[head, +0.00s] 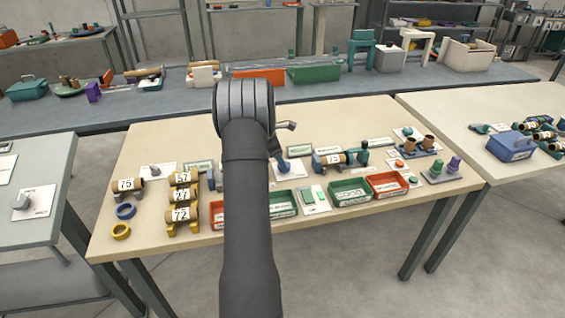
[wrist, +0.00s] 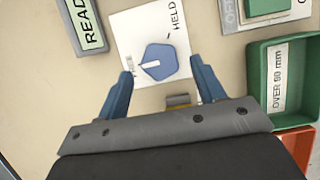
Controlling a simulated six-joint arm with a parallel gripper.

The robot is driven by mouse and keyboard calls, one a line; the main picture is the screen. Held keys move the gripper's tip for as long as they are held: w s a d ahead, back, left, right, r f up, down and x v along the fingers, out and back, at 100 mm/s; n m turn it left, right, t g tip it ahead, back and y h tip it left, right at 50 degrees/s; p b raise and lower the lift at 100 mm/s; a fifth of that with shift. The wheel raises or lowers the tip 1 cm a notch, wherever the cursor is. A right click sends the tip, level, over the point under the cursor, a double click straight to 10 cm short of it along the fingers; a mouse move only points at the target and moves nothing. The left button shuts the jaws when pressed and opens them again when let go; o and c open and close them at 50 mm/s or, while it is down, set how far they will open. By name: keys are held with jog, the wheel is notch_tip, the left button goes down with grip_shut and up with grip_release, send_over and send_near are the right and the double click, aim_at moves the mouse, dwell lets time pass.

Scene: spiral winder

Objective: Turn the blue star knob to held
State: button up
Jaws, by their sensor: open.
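The blue star knob (wrist: 160,60) sits on a white plate (wrist: 126,28) in the wrist view. The word HELD is printed at the plate's upper right; another label at its left edge is too small to read. A pale pointer mark on the knob appears to lie toward the left label, away from HELD. My gripper (wrist: 161,68) is open, with one blue finger left of the knob and one right of it, both apart from it. In the head view the knob (head: 283,167) shows beside my arm, which hides most of my gripper.
A green READY sign (wrist: 88,24) lies left of the plate. A green bin (wrist: 283,82) marked OVER 90 mm and a red bin (wrist: 299,147) are at the right. In the head view, numbered rolls on stands (head: 184,196) stand left of my arm.

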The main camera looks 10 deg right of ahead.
jog(key=shift+x, duration=1.35)
jog(key=c, duration=1)
jog(key=shift+o, duration=0.2)
